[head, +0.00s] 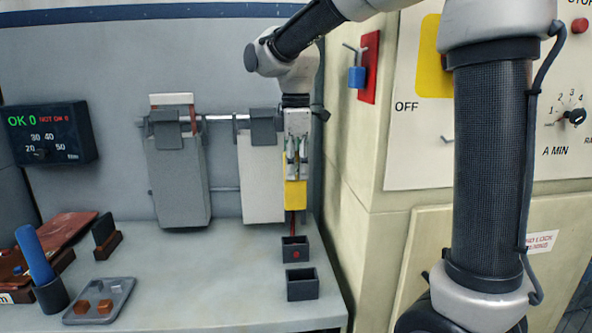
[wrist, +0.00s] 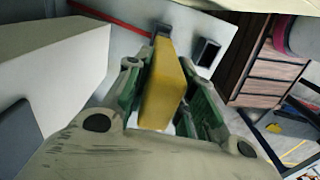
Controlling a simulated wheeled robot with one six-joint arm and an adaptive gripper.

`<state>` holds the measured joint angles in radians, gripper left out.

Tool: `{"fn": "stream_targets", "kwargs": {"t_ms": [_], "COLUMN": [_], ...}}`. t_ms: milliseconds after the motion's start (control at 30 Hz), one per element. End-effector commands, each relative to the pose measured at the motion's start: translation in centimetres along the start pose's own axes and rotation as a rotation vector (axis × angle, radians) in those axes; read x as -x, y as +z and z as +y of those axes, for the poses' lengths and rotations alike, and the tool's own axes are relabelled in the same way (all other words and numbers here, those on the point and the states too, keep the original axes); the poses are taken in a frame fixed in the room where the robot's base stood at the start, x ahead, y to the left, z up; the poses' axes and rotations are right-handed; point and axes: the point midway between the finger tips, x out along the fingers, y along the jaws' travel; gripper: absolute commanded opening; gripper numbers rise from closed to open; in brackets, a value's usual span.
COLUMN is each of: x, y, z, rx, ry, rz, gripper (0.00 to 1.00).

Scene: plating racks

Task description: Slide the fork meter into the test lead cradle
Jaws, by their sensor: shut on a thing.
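My gripper (head: 297,172) points down at the right end of the rack and is shut on the yellow fork meter (head: 295,195). The meter hangs upright, with a thin reddish part below it. In the wrist view the meter (wrist: 162,92) lies between the green-sided fingers. Below it on the bench is a small dark open box with a red dot (head: 295,250), which looks like the test lead cradle. It shows at the meter's far end in the wrist view (wrist: 160,29). I cannot tell whether the thin part touches or enters it.
A second dark open box (head: 302,285) stands just in front, without a visible dot. Grey panels (head: 180,180) hang from a rail left of my gripper. A grey tray (head: 98,301) and a blue-handled tool in a cup (head: 34,254) stand at left. The middle bench is clear.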

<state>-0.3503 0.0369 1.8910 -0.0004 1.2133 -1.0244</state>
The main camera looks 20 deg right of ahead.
Motion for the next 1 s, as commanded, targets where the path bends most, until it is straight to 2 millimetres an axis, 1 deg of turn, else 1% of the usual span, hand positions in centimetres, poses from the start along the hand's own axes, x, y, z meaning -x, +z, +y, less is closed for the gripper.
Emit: {"fn": "stream_targets", "kwargs": {"t_ms": [133,267,1000], "x": [-0.2,-0.7,-6.4], "y": [0.0,0.0,0.0], "z": [0.0,0.0,0.0], "rx": [0.000,0.000,0.000], "ry": [0.000,-0.001,-0.002], "rz": [0.000,-0.001,-0.001], "gripper": [0.00,0.00,0.00]}}
